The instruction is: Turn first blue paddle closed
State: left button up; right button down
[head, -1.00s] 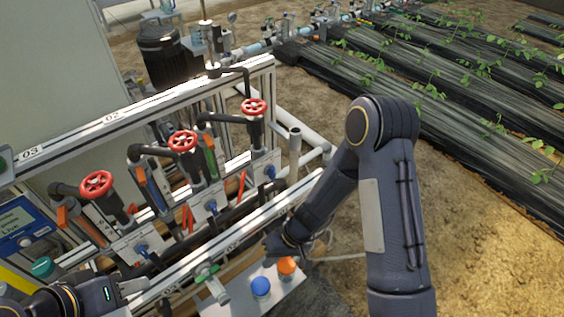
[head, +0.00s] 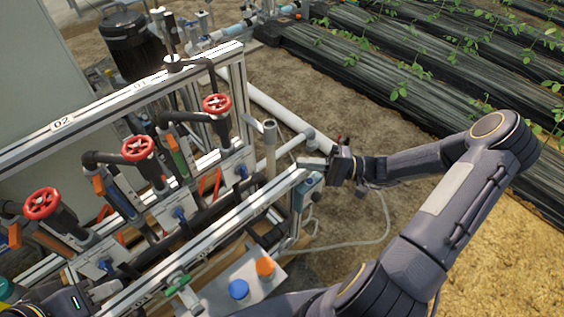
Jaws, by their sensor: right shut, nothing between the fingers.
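Three small blue paddles sit on pale plates along the skid: one at the right (head: 241,172), one in the middle (head: 180,212) and one at the left (head: 105,265). Rail labels 01 and 02 stand above, but I cannot tell from them alone which paddle is first. My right gripper (head: 303,162) is shut and empty by the right end of the front rail, to the right of the right paddle and apart from it. My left gripper (head: 118,288) is low at the left by the front rail, below the left paddle; its fingers are too unclear to judge.
Red handwheels (head: 217,104) and orange and green levers (head: 177,157) crowd behind the paddles. The front rail (head: 225,230) runs before them. A pale panel with a blue cap (head: 238,289) and an orange cap (head: 265,266) lies in front. Bare soil is at the right.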

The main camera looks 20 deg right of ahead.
aim_at(246, 169)
jog(key=x, duration=0.8)
jog(key=shift+w+a, duration=0.1)
jog(key=shift+a, duration=0.3)
jog(key=a, duration=0.2)
jog(key=s+a, duration=0.1)
jog(key=a, duration=0.1)
jog(key=shift+s+r, duration=0.1)
jog(key=shift+r, duration=0.1)
jog(key=shift+s+a+r+n+g+h, duration=0.15)
jog(key=shift+a+r+n+g+h, duration=0.15)
jog(key=shift+r+n+h, duration=0.15)
jog(key=shift+a+f, duration=0.1)
jog(key=shift+f, duration=0.05)
